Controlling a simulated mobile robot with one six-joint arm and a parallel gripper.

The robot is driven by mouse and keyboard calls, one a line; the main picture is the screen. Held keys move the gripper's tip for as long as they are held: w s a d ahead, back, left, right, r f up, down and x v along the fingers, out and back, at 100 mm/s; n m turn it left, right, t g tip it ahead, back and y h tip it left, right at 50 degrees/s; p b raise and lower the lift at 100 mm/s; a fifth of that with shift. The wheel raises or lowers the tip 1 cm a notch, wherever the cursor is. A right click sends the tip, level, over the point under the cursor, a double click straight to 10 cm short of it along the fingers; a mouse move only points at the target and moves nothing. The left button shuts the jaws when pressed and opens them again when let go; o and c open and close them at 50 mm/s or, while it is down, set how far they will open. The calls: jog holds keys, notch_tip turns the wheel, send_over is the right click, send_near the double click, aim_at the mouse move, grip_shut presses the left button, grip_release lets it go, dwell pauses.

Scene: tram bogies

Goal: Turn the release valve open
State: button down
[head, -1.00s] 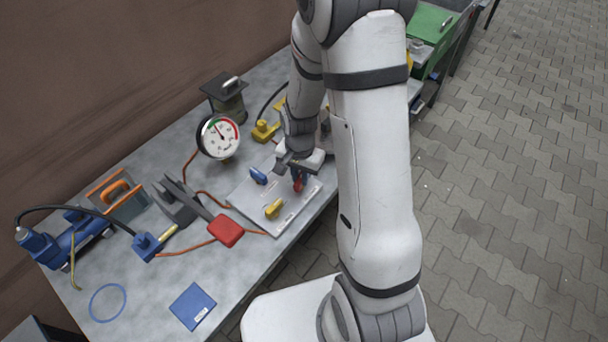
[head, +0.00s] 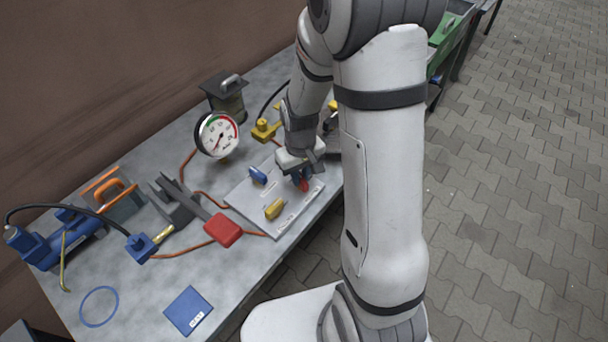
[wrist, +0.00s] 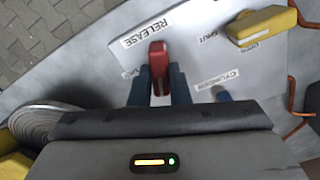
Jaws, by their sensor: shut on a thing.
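The release valve is a red handle (wrist: 158,58) beside the RELEASE label (wrist: 147,32) on a pale valve plate (wrist: 195,55). In the head view the red handle (head: 304,186) shows below my gripper at the right part of the plate. My gripper (wrist: 160,84) has its blue fingers on either side of the handle and is shut on it. It also shows in the head view (head: 302,176). In the wrist view the handle points roughly up the picture.
A yellow valve handle (head: 275,208) and a blue one (head: 258,175) stand on the same plate. A round gauge (head: 218,135) stands behind. A red-ended lever (head: 223,229), orange hoses and a blue pump (head: 70,240) lie left. The bench front has free room.

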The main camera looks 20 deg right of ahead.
aim_at(301, 177)
jog(key=shift+s+f+n+b, duration=0.15)
jog(key=shift+n+b, duration=0.25)
jog(key=shift+n, duration=1.8)
jog(key=c, duration=1.4)
grip_release()
jog(key=shift+o, duration=0.2)
jog(key=shift+r, duration=0.3)
notch_tip(301, 177, up, 7)
jog(key=shift+r, duration=0.2)
